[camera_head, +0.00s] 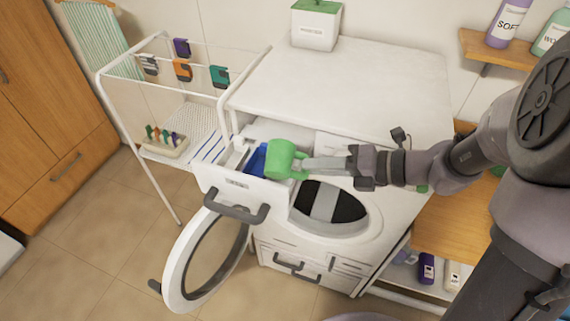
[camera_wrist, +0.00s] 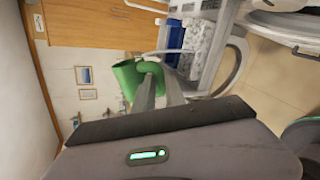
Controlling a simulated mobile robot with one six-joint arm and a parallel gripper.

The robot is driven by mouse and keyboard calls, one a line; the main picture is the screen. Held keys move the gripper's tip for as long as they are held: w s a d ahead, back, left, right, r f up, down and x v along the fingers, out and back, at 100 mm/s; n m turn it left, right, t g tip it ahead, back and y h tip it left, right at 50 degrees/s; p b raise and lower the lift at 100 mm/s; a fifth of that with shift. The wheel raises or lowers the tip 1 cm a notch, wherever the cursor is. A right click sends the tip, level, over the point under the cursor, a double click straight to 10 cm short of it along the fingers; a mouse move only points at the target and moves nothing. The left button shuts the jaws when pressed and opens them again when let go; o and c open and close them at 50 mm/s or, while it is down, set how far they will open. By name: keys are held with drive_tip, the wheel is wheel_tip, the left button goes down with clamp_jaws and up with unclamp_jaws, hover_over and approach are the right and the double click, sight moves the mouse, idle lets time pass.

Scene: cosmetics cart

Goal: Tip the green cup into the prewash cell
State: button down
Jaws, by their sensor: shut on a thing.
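My gripper (camera_head: 306,166) is shut on the handle of the green cup (camera_head: 280,159) and holds it above the pulled-out detergent drawer (camera_head: 225,186) of the white washing machine. The cup looks tilted, but I cannot see its contents. A blue compartment (camera_head: 257,160) shows in the drawer just left of the cup; other cells are partly hidden by the cup and gripper. In the wrist view the green cup (camera_wrist: 126,78) sits at the fingertips (camera_wrist: 155,80), with the blue compartment (camera_wrist: 174,37) beyond it.
The round washer door (camera_head: 178,268) hangs open below the drawer. A white drying rack (camera_head: 125,75) with coloured clips stands at the left. A white box with a green lid (camera_head: 316,28) stands on the washer top (camera_head: 390,75), which is otherwise clear. A wooden shelf (camera_head: 485,50) holds bottles.

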drive_tip(key=shift+f, duration=0.15)
drive_tip(key=shift+w+d+r+m+g+p, duration=0.1)
drive_tip(key=shift+w+r+m+g+p, duration=0.4)
drive_tip(key=shift+p, duration=2.05)
drive_tip(key=shift+w+f+m+g+p, duration=0.15)
drive_tip(key=shift+f+m+g+p, duration=0.6)
drive_tip(key=shift+p, duration=1.15)
drive_tip(key=shift+f, duration=0.15)
